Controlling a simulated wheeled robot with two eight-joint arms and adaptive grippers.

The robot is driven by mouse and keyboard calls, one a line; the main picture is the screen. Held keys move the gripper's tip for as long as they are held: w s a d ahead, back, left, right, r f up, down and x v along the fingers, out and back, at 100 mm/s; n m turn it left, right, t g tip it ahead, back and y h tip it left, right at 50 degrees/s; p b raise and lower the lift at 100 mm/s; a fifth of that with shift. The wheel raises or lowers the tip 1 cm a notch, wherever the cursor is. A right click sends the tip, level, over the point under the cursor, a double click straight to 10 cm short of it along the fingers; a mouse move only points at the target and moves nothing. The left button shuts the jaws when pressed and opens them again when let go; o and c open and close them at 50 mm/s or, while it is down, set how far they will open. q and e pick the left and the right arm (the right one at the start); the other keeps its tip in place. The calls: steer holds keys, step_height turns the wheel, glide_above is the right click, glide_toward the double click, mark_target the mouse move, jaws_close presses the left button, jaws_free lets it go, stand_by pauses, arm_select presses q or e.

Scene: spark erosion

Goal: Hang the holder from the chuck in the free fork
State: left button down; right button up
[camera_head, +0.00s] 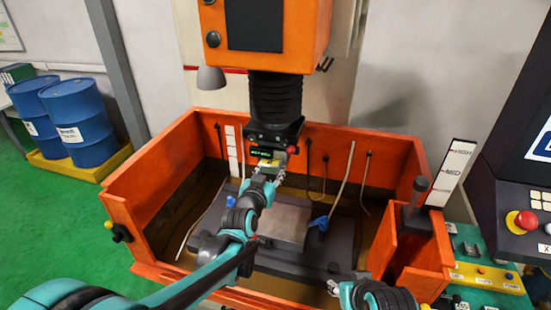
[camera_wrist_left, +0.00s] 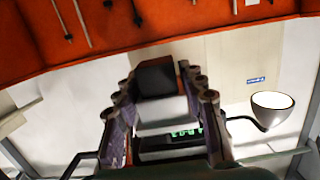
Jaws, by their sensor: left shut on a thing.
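My left gripper (camera_head: 268,168) is raised in front of the chuck (camera_head: 272,135) at the lower end of the machine head. In the left wrist view its two fingers (camera_wrist_left: 163,98) are shut on the holder (camera_wrist_left: 160,109), a pale block with a dark top. A small green display shows just beyond the gripper, below the chuck. I cannot tell whether the holder still touches the chuck. My right gripper (camera_head: 335,287) is low at the front right, partly out of view, and its jaws are unclear. I cannot make out the free fork.
The orange tank (camera_head: 150,205) surrounds the work area, with a grey workpiece block (camera_head: 280,226) and blue clamps inside. A level gauge (camera_head: 452,172) stands at the right, near a control panel with a red button (camera_head: 525,220). A lamp (camera_head: 210,78) hangs at left.

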arm_select(q)
steer(key=f+v, duration=0.1)
steer(key=v, duration=0.7)
steer(key=shift+s+p, duration=0.4)
stand_by(0.3)
steer(key=shift+a+f, duration=0.1)
steer(key=shift+f, duration=0.05)
